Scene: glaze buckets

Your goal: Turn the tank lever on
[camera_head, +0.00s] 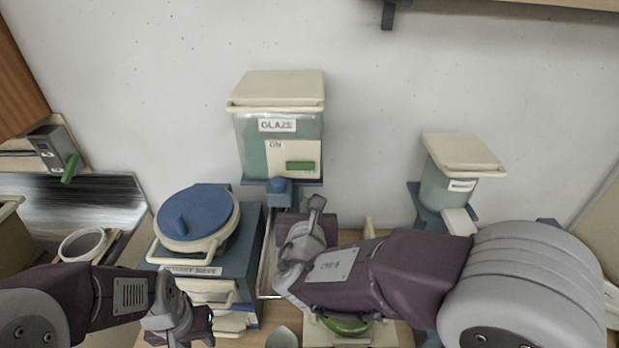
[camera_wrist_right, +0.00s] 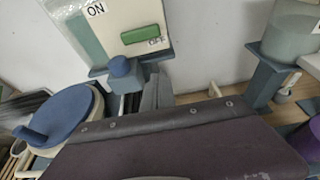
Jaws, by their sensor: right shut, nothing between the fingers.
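The glaze tank (camera_head: 278,108) hangs on the back wall, a clear box with a cream lid and a GLAZE label. On its cream front plate is a green lever (camera_head: 300,166), lying level at the right. In the right wrist view the lever (camera_wrist_right: 140,33) lies with an OFF label at its right end and an ON label to the upper left. A blue spout knob (camera_head: 278,186) is under the tank. My right gripper (camera_head: 316,203) is shut and empty, below and slightly right of the lever, apart from it. My left gripper (camera_head: 207,318) is low at the left; its fingertips are unclear.
A blue-lidded bucket (camera_head: 197,215) stands on a blue stand at the left. A smaller tank (camera_head: 458,165) is on a bracket at the right. A grey box with a green handle (camera_head: 70,168) is at the far left. The wall between the tanks is clear.

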